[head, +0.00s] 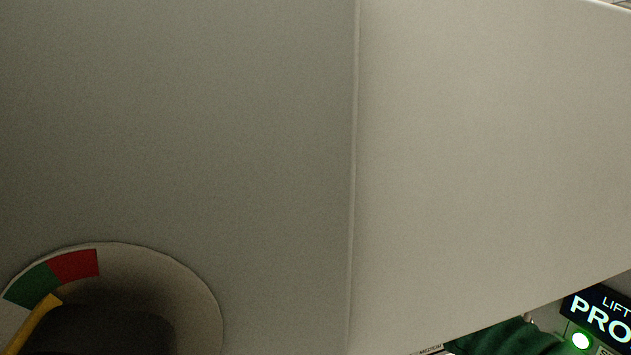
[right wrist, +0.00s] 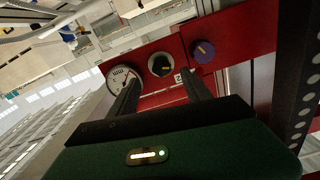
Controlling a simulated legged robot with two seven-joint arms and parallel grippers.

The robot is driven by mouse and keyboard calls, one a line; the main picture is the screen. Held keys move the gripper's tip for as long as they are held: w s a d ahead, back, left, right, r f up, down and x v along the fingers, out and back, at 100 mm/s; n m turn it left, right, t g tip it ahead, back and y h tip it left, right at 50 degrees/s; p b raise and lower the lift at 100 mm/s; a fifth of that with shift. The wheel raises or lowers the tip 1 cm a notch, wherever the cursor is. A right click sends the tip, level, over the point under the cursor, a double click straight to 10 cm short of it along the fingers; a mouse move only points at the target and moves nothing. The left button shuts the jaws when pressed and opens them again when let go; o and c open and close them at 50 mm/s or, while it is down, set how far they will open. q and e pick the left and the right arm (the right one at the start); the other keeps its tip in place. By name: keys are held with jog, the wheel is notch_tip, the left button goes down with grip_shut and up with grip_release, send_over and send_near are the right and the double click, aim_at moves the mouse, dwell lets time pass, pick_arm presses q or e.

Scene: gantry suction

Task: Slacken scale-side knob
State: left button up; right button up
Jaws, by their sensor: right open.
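In the right wrist view a red panel (right wrist: 240,38) carries a round white gauge (right wrist: 119,79) with a marked scale, a black knob (right wrist: 160,65) with a light mark, and a blue-purple knob (right wrist: 204,51). The black knob is in the middle, beside the gauge. My right gripper (right wrist: 160,76) is open, its two dark fingers pointing at the panel. The black knob shows between the fingertips; I cannot tell how far ahead of them it is. The left finger overlaps the gauge's edge. My left gripper is in neither view.
In the head view a large grey surface (head: 250,130) fills most of the picture. A dial with green and red sectors (head: 185,290) is at lower left. A perforated dark upright (right wrist: 305,90) stands right of my gripper.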

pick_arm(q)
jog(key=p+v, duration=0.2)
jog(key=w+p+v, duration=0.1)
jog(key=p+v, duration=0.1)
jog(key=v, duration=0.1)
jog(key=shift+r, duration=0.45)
pick_arm(e)
jog(key=x, duration=0.7)
jog(key=shift+w+a, duration=0.1)
grip_shut()
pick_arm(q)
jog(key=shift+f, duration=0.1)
